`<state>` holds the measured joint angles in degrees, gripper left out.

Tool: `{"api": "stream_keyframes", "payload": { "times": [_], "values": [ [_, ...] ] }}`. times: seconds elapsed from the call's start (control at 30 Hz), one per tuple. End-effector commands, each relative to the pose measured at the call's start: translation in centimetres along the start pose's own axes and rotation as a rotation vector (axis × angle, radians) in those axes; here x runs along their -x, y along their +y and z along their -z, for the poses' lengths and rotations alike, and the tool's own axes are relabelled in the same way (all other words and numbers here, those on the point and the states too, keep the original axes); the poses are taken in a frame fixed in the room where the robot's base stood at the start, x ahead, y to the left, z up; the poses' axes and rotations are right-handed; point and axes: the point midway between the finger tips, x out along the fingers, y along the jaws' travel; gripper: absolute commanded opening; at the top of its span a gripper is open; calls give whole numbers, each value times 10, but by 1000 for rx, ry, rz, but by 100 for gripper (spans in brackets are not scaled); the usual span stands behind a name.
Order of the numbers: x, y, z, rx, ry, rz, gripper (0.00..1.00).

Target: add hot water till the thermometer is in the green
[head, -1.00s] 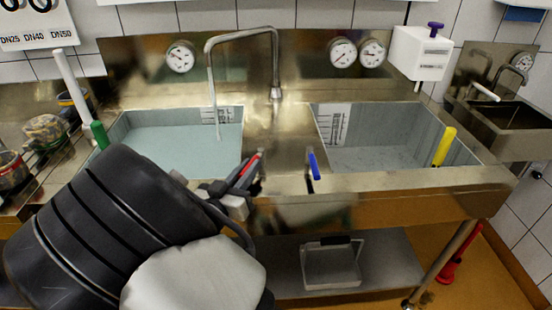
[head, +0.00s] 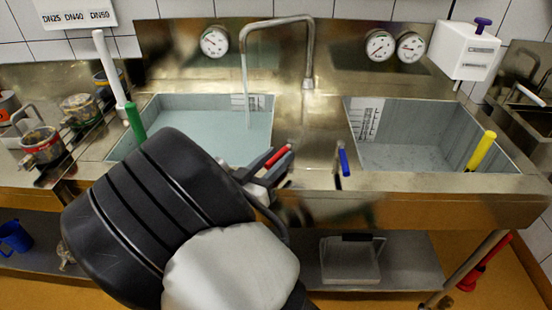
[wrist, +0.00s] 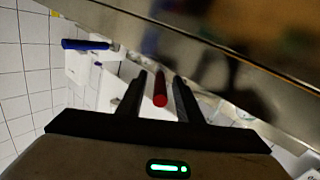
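The red lever (head: 279,157) sits on the sink front between the basins, leaning up to the right. My gripper (head: 268,163) is around it. In the wrist view my gripper (wrist: 161,92) has one finger on each side of the red lever (wrist: 160,88), with gaps showing, so it looks open. A thin stream of water runs from the bent tap (head: 278,22) into the left basin (head: 123,148), which holds pale blue water. A round dial (head: 214,41) hangs behind that basin; its needle and any green zone are too small to read.
A blue lever (head: 343,160) stands just right of the red one. The right basin (head: 440,158) holds a yellow-handled tool (head: 481,151). Two more dials (head: 379,45) (head: 410,46) are behind it. A green-and-white tool (head: 134,122) leans at the left basin.

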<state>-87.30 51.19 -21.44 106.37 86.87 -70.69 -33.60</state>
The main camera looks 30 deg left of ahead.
Motion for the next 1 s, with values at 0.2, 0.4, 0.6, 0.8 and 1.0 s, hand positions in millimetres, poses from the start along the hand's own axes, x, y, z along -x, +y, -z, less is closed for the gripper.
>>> {"api": "stream_keyframes", "payload": {
  "times": [0.2,0.4,0.6,0.8,1.0],
  "values": [
    [2,0,0,0,0,1,32],
    [26,-1,1,1,-1,4,32],
    [74,-1,1,0,0,5,32],
    [123,0,1,1,0,4,32],
    [158,0,0,0,0,2,32]
  ]
}}
